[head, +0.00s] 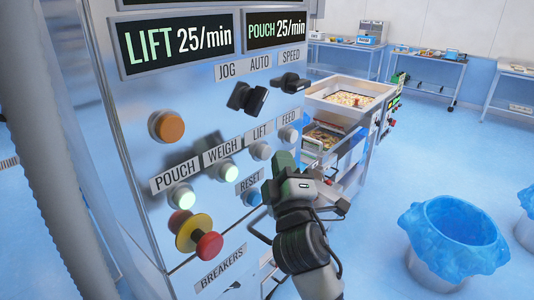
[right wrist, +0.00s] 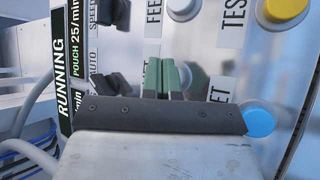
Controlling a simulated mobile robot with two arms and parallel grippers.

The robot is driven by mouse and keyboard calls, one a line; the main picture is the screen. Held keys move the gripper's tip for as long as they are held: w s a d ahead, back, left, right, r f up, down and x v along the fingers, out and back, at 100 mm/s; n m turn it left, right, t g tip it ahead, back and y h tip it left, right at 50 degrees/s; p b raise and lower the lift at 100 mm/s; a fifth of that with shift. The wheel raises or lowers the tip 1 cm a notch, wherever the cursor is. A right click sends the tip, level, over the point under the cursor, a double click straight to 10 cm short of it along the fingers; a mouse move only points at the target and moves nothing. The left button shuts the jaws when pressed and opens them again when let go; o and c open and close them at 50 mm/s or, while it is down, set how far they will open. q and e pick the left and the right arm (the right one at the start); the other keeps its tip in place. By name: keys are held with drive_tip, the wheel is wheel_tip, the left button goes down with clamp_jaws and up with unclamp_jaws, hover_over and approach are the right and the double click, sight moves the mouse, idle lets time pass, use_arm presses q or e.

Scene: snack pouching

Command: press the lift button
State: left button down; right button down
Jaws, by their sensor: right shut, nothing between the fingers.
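The lift button (head: 260,150) is a small round pale button under the LIFT label (head: 260,132) on the steel control panel, and it looks unlit. My right gripper (head: 285,160) is shut and empty, just right of the lift button in the head view. Whether its fingertips touch the panel cannot be told. In the right wrist view the green fingertips (right wrist: 162,76) point at the panel, and a whitish round shape beside them is partly hidden. My left gripper is not in view.
Lit pouch (head: 181,196) and weigh (head: 228,172) buttons, the feed button (head: 288,133) and the blue reset button (head: 252,197) are close by. A red-yellow emergency stop (head: 198,236) juts out below. A blue-lined bin (head: 455,235) stands on the floor at right.

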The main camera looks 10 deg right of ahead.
drive_tip(key=shift+w+a, duration=0.2)
